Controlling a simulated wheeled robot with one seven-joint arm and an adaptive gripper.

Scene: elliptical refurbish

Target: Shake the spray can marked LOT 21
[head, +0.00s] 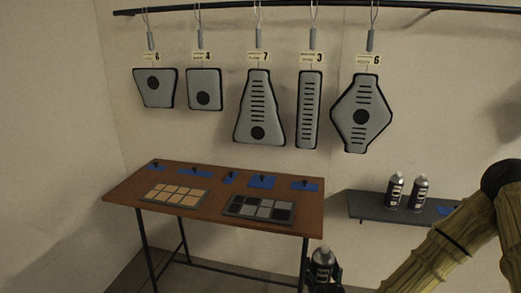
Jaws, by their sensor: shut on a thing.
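A spray can (322,262) with a silver top and dark body stands upright in my gripper (322,279) at the bottom of the head view, just off the table's front right corner. My gripper is shut on this can. The can's lower part is hidden by the gripper and the frame edge. I cannot read its lot mark. Two more spray cans, a left one (394,191) and a right one (419,194), stand upright on a grey wall shelf (372,208). Their lot marks are too small to read.
A brown table (222,204) holds a tan swatch tray (173,196), a grey swatch tray (259,208) and several blue pads with dark knobs. Several grey panels (258,100) hang from a rail (330,7) above. A blue patch (445,210) lies on the shelf.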

